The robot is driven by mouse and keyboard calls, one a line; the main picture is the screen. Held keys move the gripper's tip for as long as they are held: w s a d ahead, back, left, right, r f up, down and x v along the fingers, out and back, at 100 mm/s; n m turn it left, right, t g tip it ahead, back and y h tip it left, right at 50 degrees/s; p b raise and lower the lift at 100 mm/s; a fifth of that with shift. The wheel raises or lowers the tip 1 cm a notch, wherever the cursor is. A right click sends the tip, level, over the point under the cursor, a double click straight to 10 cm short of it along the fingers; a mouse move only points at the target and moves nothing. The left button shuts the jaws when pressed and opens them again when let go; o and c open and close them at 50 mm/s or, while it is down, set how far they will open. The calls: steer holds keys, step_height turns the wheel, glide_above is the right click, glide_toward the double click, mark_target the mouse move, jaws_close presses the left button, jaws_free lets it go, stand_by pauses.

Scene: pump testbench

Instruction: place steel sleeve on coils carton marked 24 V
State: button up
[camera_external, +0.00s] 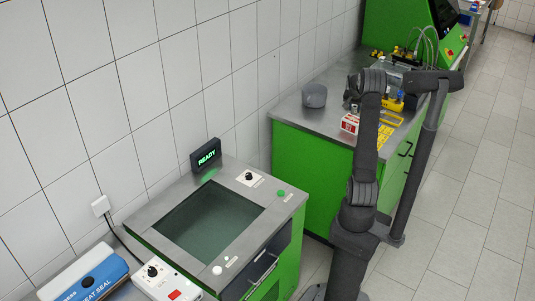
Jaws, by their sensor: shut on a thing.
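My gripper (352,98) is over the far counter, close behind and above a small white and red carton (350,123). It is shut, with a small grey part between its fingers that fits the steel sleeve, though it is too small and dark to make out clearly. The carton stands near the front left of the counter top. Its print is too small to read, so I cannot tell whether it is the coils carton marked 24 V. I cannot tell whether the held part touches anything.
A grey round container (314,96) stands left of the gripper. Yellow items (391,117) lie to the right, partly hidden by my arm. A green machine (408,28) stands behind. The near bench has a READY display (206,155) and a blue heat sealer (88,278).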

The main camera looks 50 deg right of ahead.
mark_target(354, 113)
steer(key=shift+f, duration=1.4)
steer(key=shift+f, duration=0.1)
steer(key=o, duration=1.1)
steer(key=shift+f, duration=0.1)
steer(key=shift+a+r, duration=0.1)
steer(key=shift+r, duration=0.35)
steer(key=v, duration=1.1)
steer(key=shift+r, duration=0.25)
steer(key=shift+s, duration=0.15)
